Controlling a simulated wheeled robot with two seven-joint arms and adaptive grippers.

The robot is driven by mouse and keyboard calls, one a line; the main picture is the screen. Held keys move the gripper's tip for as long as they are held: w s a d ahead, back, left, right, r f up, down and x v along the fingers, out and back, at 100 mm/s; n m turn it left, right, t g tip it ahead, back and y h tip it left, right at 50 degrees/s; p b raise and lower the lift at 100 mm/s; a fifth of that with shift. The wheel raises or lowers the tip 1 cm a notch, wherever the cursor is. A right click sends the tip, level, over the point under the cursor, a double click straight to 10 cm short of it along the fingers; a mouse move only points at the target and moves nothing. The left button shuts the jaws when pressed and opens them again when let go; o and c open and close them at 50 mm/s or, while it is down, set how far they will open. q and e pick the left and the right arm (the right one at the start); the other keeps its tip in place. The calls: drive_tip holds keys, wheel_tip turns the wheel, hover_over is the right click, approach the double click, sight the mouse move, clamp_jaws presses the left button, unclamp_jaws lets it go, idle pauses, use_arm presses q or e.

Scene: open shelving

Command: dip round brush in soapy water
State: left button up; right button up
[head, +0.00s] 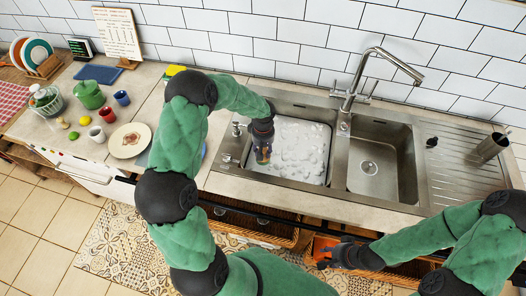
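The soapy water (302,146) fills the left sink basin with white foam. My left gripper (263,150) is over the left part of this basin, pointing down. A small orange-yellow bit shows at its fingertips, too small to tell whether it is a round brush or part of the gripper. I cannot tell whether the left fingers are closed. My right gripper (326,257) is low in front of the counter, beside an orange patch (320,246) that I cannot identify. Its finger opening is unclear. No round brush can be made out for certain.
The right basin (378,160) looks empty, with the tall faucet (375,73) behind. A metal cup (489,148) stands on the drainboard (460,165). A plate (130,140), mugs and a green pot (89,95) crowd the left counter. A basket (250,222) sits below the counter.

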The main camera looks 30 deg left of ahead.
use_arm(q)
drive_tip(key=shift+r+p, duration=2.35)
drive_tip(key=shift+r, duration=2.4)
